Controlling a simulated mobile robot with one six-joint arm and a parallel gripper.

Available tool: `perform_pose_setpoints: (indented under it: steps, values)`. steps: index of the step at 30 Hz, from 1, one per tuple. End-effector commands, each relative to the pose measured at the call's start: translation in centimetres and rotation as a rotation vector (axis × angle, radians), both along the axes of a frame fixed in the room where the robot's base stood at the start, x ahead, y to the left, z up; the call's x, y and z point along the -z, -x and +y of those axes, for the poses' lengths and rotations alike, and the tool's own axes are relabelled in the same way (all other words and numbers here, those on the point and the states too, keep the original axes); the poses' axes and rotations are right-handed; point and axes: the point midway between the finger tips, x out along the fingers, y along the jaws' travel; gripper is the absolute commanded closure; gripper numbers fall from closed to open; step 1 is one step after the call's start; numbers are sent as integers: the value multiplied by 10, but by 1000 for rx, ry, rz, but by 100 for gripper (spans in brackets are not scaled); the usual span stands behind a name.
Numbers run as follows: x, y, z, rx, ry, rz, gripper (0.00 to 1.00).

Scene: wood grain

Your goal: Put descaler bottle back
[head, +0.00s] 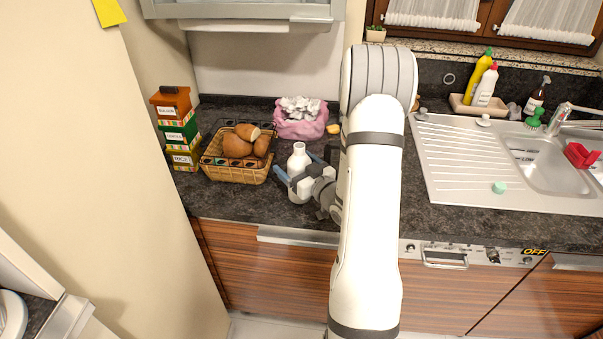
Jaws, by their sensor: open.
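A white bottle (299,157) with a narrow neck stands upright on the dark counter, right of the wicker basket. I cannot read a label on it. My gripper (299,167) is open at the bottle, with one blue-grey finger to its left and the other to its right. The gripper body hides the bottle's lower part, and I cannot tell whether the fingers touch it. By the sink, a white bottle with a red cap (486,87) and a yellow bottle (478,75) stand in a tray (463,104).
A wicker basket (237,174) of brown bread or potatoes stands close left of my gripper. Stacked labelled boxes (177,133) are at the far left, and a pink bag (300,127) is behind. The sink's drainboard (455,155) is mostly clear. A wall cabinet (243,10) hangs above.

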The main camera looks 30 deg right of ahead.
Motion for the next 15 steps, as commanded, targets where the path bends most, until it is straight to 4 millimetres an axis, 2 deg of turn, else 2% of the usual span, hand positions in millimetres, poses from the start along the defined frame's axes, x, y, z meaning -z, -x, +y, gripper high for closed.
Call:
perform_pose_setpoints:
  steps: [8, 15]
  values:
    - [1, -3, 0, 1, 0, 0, 15]
    - [1, -3, 0, 2, 0, 0, 35]
